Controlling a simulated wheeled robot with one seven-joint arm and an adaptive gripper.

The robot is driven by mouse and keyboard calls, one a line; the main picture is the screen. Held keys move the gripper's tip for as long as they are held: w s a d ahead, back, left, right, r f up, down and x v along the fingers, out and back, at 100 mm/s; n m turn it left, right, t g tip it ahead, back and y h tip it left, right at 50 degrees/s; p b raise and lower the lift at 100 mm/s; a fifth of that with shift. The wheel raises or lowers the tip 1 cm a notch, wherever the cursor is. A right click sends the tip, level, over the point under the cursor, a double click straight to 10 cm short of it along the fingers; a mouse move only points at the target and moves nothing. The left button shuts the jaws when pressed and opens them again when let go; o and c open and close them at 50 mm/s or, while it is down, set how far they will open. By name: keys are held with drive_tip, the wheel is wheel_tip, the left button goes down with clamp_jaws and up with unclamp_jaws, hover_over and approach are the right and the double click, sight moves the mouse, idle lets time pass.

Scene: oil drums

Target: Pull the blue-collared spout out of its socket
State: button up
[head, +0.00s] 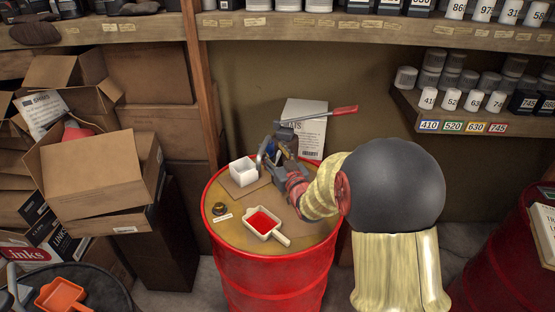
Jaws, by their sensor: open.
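A small blue patch (271,151), likely the spout's blue collar, shows among the grey fingers of my gripper (268,158) above the back of the red drum (272,272). The rest of the spout and its socket are hidden by my gripper or too small to make out. My gripper is open, with its fingers around or beside the blue part; I cannot tell whether they touch it. My arm comes in from the right over the drum.
A white open box (243,171) stands left of my gripper. A white-handled red tray (264,223) and a brass-coloured cap (219,209) lie in front. A red-handled tool (343,110) is behind. Cartons (95,170) crowd the left; a shelf (455,112) juts out right.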

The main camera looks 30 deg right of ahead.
drive_tip(key=shift+w+d, duration=0.1)
drive_tip(key=shift+w, duration=0.85)
drive_tip(key=shift+c, duration=1.2)
clamp_jaws()
